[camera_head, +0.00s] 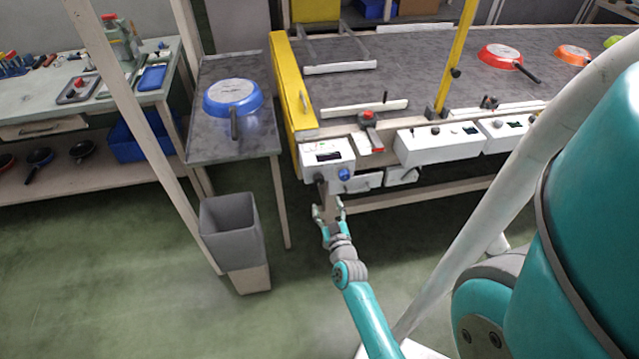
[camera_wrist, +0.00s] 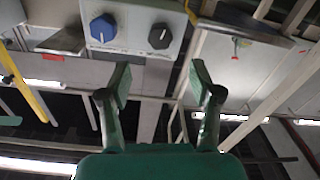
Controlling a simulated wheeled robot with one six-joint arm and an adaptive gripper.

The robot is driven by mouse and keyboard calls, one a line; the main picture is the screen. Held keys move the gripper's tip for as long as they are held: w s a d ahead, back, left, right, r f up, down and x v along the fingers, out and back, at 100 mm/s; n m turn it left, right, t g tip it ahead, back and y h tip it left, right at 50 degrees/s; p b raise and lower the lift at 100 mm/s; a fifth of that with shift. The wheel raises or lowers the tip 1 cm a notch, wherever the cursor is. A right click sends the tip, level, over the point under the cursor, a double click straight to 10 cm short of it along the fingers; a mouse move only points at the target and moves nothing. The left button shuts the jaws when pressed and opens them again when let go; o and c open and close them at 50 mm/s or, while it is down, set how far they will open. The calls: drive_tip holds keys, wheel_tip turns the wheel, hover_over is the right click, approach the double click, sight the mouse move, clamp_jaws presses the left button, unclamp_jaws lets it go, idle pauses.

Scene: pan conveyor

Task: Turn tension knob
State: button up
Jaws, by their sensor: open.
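A white control box (camera_head: 327,157) hangs at the near left corner of the conveyor. It has a blue knob (camera_head: 344,174) and a black knob (camera_head: 320,178) on its front. In the wrist view the blue knob (camera_wrist: 103,28) and the black knob (camera_wrist: 160,36) sit side by side on the box (camera_wrist: 130,12). I cannot read which one is the tension knob. My gripper (camera_head: 328,207) is just below the box. In the wrist view my gripper (camera_wrist: 160,78) is open and empty, its fingers roughly lined up with the black knob and apart from it.
A blue pan (camera_head: 233,95) lies on a grey side table (camera_head: 205,141). A grey bin (camera_head: 230,227) stands below it. Red (camera_head: 500,55) and orange (camera_head: 572,55) pans lie on the conveyor. More white control boxes (camera_head: 437,145) line the front edge.

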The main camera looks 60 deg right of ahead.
sight(319, 183)
drive_tip(key=x, duration=1)
drive_tip(key=shift+w+d, duration=0.25)
drive_tip(key=shift+d, duration=0.05)
drive_tip(key=c, duration=1.1)
